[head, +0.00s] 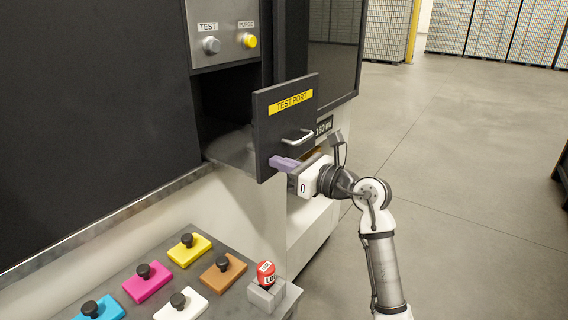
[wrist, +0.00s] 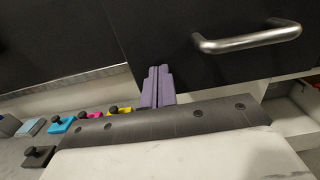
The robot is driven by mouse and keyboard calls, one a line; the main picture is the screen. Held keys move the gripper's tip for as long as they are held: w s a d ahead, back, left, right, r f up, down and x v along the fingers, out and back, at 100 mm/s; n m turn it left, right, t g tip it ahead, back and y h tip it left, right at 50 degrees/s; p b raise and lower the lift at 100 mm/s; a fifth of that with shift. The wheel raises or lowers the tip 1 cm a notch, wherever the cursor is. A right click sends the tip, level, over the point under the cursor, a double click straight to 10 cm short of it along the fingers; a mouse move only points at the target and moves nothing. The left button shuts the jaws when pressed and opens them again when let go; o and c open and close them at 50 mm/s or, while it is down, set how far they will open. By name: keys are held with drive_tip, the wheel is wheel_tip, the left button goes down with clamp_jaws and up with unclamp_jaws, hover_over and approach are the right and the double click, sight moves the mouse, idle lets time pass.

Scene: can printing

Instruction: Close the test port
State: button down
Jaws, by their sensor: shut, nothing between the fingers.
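The test port drawer (head: 285,120) has a dark front with a yellow "TEST PORT" label, and it is pulled out from the machine, with its dark opening showing behind. A silver bar handle (head: 298,139) is on its front. My gripper (head: 275,163) is shut and empty, with its purple fingers together at the lower part of the drawer front, below and left of the handle. In the wrist view the shut fingers (wrist: 157,85) point at the dark front (wrist: 180,68), left of the handle (wrist: 248,38). Whether they touch the front I cannot tell.
A control panel with a TEST knob (head: 211,46) and a yellow PURGE button (head: 249,41) is above the opening. Open floor (head: 450,150) lies to the right.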

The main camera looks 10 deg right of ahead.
sight(225, 155)
drive_tip(key=shift+w, duration=0.1)
drive_tip(key=b+x, duration=0.1)
drive_tip(key=x, duration=1.7)
drive_tip(key=shift+f+b, duration=0.1)
drive_tip(key=shift+b, duration=0.2)
drive_tip(key=shift+a, duration=0.1)
drive_tip(key=shift+r, duration=0.25)
